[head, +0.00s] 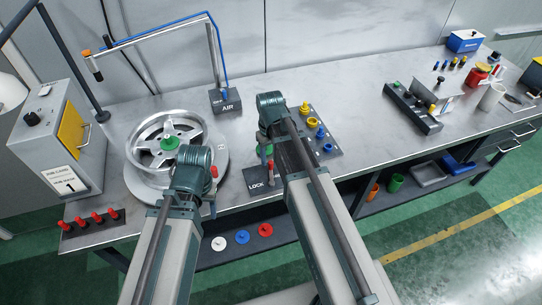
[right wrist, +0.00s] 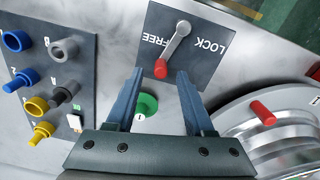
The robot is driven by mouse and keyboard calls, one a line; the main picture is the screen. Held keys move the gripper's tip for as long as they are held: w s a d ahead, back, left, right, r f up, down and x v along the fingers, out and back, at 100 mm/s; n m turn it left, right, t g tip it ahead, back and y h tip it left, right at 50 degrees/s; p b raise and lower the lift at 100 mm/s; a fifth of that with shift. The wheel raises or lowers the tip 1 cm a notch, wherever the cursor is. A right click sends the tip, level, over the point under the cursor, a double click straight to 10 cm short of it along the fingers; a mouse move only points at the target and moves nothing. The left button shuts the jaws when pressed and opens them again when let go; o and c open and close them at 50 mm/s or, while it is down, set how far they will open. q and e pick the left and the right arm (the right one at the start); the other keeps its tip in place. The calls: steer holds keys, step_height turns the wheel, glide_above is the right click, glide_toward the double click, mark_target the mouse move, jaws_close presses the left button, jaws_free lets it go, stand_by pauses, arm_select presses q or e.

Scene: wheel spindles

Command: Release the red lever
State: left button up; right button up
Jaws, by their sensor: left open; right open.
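The red lever (right wrist: 160,68) is a grey arm with a red knob on a dark plate (right wrist: 205,72) marked FREE and LOCK. In the right wrist view its knob lies beside the word FREE, away from LOCK. In the head view the red lever (head: 270,166) shows just left of my right arm, with LOCK legible below it. My right gripper (right wrist: 160,75) is open and empty. Its two fingers point toward the plate, with the knob seen between their tips; I cannot tell the height.
A silver wheel (head: 150,128) stands on a round base left of the plate. A green button (right wrist: 147,106) shows between my right fingers. Yellow, blue and grey pegs (right wrist: 22,78) stand on a nearby board. Red pegs (head: 97,217) line the table's front left. An AIR block (head: 226,100) stands behind.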

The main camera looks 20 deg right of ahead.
mark_target(270, 162)
arm_select(q)
step_height(270, 162, up, 12)
steer(key=p, duration=1)
steer(key=shift+f+p, duration=0.2)
steer(key=shift+p, duration=0.1)
arm_select(e)
step_height(270, 162, up, 12)
steer(key=shift+f, duration=0.2)
arm_select(q)
steer(key=shift+f, duration=0.1)
arm_select(e)
steer(key=shift+a+f, duration=0.1)
